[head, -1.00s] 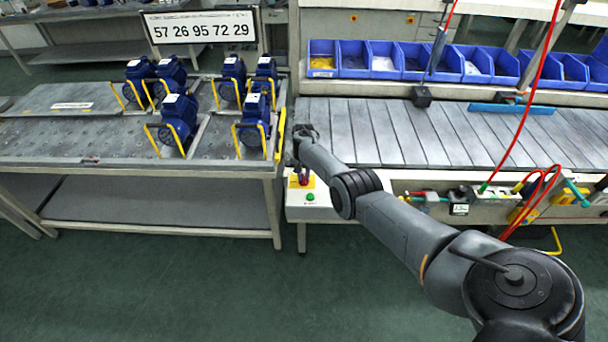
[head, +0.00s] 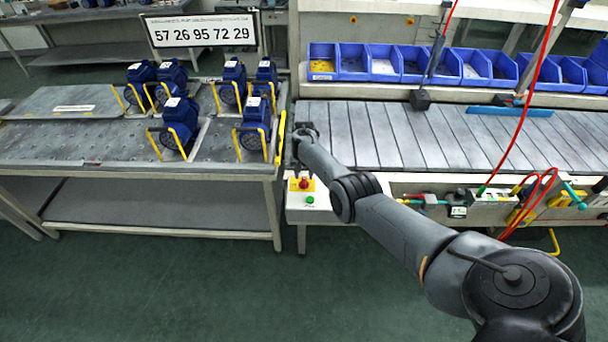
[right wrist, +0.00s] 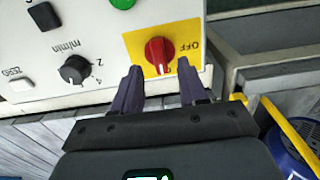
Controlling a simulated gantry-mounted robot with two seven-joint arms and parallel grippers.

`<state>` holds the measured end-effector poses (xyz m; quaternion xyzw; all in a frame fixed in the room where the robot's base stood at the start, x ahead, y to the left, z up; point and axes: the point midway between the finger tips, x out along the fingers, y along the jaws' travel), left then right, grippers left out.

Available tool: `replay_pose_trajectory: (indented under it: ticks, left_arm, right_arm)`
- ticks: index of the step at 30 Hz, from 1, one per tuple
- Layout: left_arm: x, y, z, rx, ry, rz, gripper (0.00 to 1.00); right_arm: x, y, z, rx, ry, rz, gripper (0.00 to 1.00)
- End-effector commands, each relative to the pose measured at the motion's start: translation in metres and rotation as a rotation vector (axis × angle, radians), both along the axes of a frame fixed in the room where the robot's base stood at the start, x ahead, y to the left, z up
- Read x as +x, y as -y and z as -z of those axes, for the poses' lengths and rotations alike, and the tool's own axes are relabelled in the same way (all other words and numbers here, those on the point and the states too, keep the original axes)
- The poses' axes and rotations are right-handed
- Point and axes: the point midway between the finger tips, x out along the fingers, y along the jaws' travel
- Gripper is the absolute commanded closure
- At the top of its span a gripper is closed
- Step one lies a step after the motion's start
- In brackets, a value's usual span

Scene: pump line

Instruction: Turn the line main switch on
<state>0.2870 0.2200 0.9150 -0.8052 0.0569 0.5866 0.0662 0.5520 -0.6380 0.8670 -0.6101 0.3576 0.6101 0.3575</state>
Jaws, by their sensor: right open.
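The line main switch (right wrist: 159,52) is a red rotary knob on a yellow plate, with "OFF" printed beside it. In the right wrist view its grip bar runs roughly up and down the picture. Any other label on the plate is hidden or too small to read. The switch also shows in the head view (head: 305,184), on the front of the white control panel. My right gripper (right wrist: 160,72) is open and empty. Its two dark fingers point at the yellow plate, one on each side of the knob's lower end, apart from it. My left gripper is out of view.
A green button (head: 310,200) sits beside the switch. A black dial (right wrist: 75,69) and small rocker switches share the panel. Left stands a table with blue yellow-handled pumps (head: 180,122); right runs the slatted conveyor (head: 400,135). Red hoses hang further right.

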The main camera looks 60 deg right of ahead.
Motion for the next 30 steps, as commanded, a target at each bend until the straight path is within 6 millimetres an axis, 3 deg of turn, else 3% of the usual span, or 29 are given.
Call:
replay_pose_trajectory:
  ticks: [3, 12, 18, 30]
  left_arm:
    - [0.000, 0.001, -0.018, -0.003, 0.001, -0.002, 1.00]
    - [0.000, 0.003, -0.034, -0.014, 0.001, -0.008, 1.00]
    - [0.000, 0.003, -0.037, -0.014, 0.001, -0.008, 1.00]
    - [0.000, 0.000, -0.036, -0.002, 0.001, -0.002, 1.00]
  right_arm:
    - [0.000, 0.000, -0.028, -0.002, 0.001, 0.001, 0.57]
    - [0.000, 0.001, -0.069, -0.002, 0.000, 0.001, 0.57]
    - [0.000, 0.000, -0.081, -0.001, 0.000, 0.000, 0.57]
    - [0.000, 0.000, -0.081, 0.000, -0.001, 0.001, 0.57]
